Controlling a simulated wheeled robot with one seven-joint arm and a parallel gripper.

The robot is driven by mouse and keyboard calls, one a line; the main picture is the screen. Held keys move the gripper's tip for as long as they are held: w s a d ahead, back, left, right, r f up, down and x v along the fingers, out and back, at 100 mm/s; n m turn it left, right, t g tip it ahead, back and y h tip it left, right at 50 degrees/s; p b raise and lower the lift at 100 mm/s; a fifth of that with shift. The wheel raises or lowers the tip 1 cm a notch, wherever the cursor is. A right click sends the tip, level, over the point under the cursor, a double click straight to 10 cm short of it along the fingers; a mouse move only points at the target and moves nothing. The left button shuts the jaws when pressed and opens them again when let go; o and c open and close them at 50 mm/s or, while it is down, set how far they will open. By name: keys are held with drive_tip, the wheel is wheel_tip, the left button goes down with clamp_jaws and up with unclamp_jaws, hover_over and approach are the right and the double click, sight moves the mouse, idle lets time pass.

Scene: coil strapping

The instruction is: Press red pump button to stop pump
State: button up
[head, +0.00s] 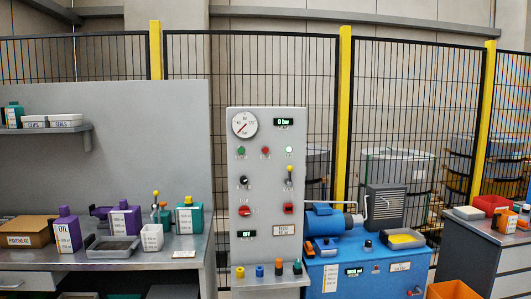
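A grey control panel (268,190) stands upright near the middle of the head view. A small red button (265,151) sits in its upper row, between a green button (241,151) and a pale green, lit-looking lamp (289,150). The labels under them are too small to read. A round gauge (244,124) and a display reading "0 bar" (284,122) are above. A lower display reads "OFF" (246,233). A blue pump unit (342,265) stands right of the panel. My gripper is not in view.
A cluttered workbench (150,257) is at left. A black mesh fence (400,130) runs behind.

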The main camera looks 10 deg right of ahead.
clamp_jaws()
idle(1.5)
